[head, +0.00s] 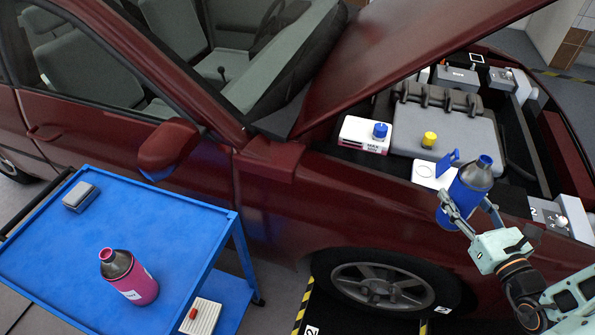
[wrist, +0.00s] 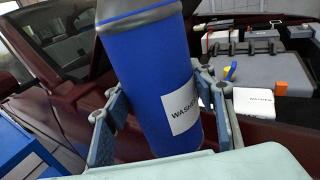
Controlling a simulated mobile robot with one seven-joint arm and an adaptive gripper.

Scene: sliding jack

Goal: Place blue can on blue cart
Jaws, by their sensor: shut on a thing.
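The blue can (head: 470,184) has a dark shoulder and a blue cap, and it is held tilted beside the open engine bay in the head view. My gripper (head: 466,208) is shut around the can's body. In the wrist view the can (wrist: 152,85) fills the middle, with a white "WASHER" label partly showing and a finger on each side. The blue cart (head: 125,240) stands at the left in the head view, well apart from the can. Its edge also shows at the far left of the wrist view (wrist: 22,150).
A pink can (head: 130,278) and a small grey box (head: 81,197) are on the cart's top. A white block with a red part (head: 200,318) is on its lower shelf. The dark red car (head: 300,200) with raised hood (head: 400,60) is beside the cart. Much of the cart top is bare.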

